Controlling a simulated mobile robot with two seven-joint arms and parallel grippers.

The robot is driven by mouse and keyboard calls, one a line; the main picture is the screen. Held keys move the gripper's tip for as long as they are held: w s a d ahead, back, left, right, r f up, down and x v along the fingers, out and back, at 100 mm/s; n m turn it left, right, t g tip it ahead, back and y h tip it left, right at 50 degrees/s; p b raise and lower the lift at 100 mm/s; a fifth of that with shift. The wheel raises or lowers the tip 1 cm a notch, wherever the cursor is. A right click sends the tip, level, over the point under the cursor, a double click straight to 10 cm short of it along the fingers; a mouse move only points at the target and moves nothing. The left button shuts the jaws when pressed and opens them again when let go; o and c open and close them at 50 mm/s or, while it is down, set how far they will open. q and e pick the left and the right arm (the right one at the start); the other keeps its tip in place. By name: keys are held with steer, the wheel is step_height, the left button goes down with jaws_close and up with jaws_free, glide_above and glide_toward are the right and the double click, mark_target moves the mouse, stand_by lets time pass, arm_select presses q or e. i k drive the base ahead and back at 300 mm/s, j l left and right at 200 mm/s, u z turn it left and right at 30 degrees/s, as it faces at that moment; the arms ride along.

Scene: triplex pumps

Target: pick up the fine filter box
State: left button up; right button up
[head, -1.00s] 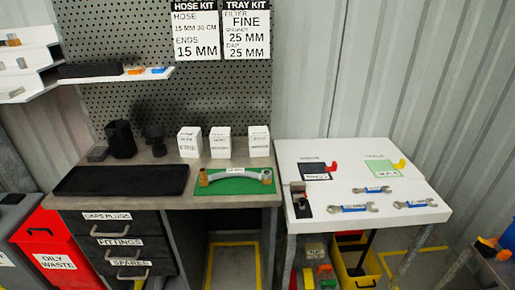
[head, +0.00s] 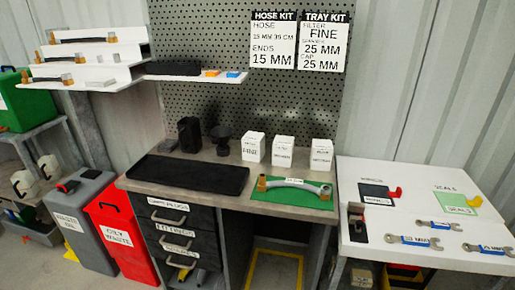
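Three white boxes stand in a row on the grey workbench, behind the green mat. The left box (head: 253,147) has a label that appears to read FINE. The middle box (head: 283,152) and the right box (head: 321,155) carry labels too small to read surely. All three stand upright and apart from one another. Neither of my grippers is in the head view.
A black tray (head: 188,174) lies on the bench left of the boxes. A hose with brass ends (head: 295,184) lies on the green mat (head: 270,197) before them. A black funnel-like item (head: 221,138) stands left of the boxes. A white table (head: 390,246) with spanners stands right.

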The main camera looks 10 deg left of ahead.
mark_target(253, 143)
steer(key=i+j+u, duration=0.1)
steer(key=j, duration=0.3)
steer(key=i+j, duration=0.1)
steer(key=j, duration=0.3)
steer(key=i+j+u, duration=0.15)
steer(key=j, duration=0.25)
steer(key=i+j, duration=0.1)
steer(key=j, duration=0.25)
steer(key=u, duration=0.05)
